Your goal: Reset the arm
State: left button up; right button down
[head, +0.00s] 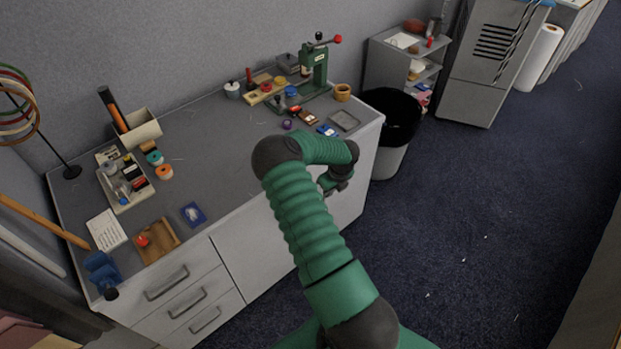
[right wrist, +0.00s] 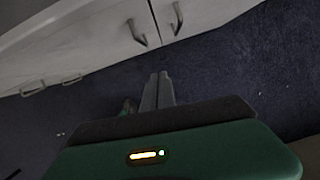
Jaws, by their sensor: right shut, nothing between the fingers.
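My right arm, green with dark grey joints, rises from the bottom of the head view and bends over the near right part of the workbench. My right gripper (head: 335,184) hangs at its end by the bench's white front, partly hidden by my own arm. In the right wrist view the two grey fingers of the right gripper (right wrist: 159,80) lie together, shut and empty, over dark blue carpet. They appear apart from the cabinet front. My left gripper is not in view.
The grey-topped workbench (head: 215,150) holds a green press (head: 316,68), a parts tray (head: 125,182), a wooden tray (head: 157,242) and small tins. A black-lined bin (head: 392,120) stands at its right end. Cabinet handles (right wrist: 137,33) show in the wrist view.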

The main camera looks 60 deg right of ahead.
jog(key=w+a+r+m+t+h, duration=0.25)
jog(key=w+r+m, duration=0.3)
jog(key=w, duration=0.45)
jog(key=w+a+r+m+t, duration=0.1)
jog(key=w+a+r+m, duration=0.25)
jog(key=a+m, duration=0.25)
jog(key=w+a+r+m, duration=0.2)
jog(key=a+r+m, duration=0.2)
jog(key=a+m, duration=0.15)
jog(key=s+a+r+m+g+y, duration=0.1)
jog(key=s+a+m, duration=0.3)
jog(key=a, duration=0.5)
jog(key=s+a+r+m+g+y, duration=0.1)
jog(key=s+a+m, duration=0.4)
jog(key=a, duration=0.5)
jog(key=s+a+r+m+g+y, duration=0.1)
jog(key=s+a+m, duration=0.4)
jog(key=a, duration=0.5)
jog(key=shift+r, duration=0.7)
jog(key=shift+s+a+r+g+y, duration=0.1)
jog(key=shift+a+g+y, duration=0.15)
jog(key=shift+d, duration=0.2)
